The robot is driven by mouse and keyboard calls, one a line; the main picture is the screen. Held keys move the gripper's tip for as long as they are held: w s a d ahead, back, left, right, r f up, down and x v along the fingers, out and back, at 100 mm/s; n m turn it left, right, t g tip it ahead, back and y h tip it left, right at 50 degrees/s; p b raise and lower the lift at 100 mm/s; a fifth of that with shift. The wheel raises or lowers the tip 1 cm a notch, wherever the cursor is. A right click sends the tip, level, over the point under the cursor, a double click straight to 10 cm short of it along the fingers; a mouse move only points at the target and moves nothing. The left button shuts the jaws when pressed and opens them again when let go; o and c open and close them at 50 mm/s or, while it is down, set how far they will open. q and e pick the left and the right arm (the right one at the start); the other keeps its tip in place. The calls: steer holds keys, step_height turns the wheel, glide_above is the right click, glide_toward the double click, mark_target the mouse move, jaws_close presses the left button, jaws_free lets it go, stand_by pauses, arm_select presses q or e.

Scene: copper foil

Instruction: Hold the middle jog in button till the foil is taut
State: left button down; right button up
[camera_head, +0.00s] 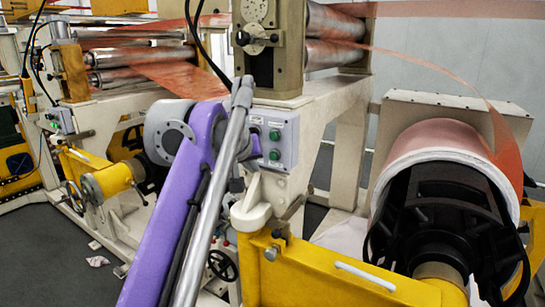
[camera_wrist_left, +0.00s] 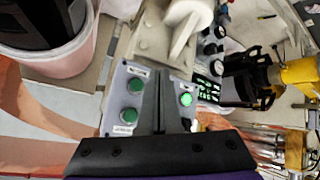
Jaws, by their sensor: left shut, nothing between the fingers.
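The grey button box (camera_head: 284,125) is on the front of the machine frame in the head view, with green buttons on its face. It also shows in the wrist view (camera_wrist_left: 112,112); one button (camera_wrist_left: 186,100) on its right looks brighter than the left buttons (camera_wrist_left: 135,86). My left gripper (camera_wrist_left: 161,74) is shut and empty, its fingers over the middle of the box. They hide what lies behind; I cannot tell whether they touch a button. The copper foil (camera_head: 440,70) runs in a bowed curve from the rollers to the foil roll (camera_head: 435,138). My right gripper is not in view.
A yellow beam (camera_head: 330,270) with a black chuck (camera_head: 440,215) stands at the lower right of the head view. Steel rollers (camera_head: 335,22) and the cream machine frame (camera_head: 330,105) lie behind the box. A handwheel (camera_head: 222,265) is below it.

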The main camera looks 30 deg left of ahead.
mark_target(274, 156)
arm_select(q)
steer(key=w+p, duration=0.1)
steer(key=w, duration=0.4)
steer(key=shift+w+d, duration=0.2)
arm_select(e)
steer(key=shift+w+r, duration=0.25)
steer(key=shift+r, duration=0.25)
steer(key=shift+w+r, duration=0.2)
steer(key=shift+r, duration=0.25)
arm_select(q)
steer(key=shift+s, duration=0.1)
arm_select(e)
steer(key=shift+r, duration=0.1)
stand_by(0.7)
arm_select(q)
steer(key=shift+w+p, duration=0.4)
steer(key=shift+w, duration=0.15)
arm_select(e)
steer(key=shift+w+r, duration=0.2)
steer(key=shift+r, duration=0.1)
arm_select(q)
steer(key=shift+s, duration=0.15)
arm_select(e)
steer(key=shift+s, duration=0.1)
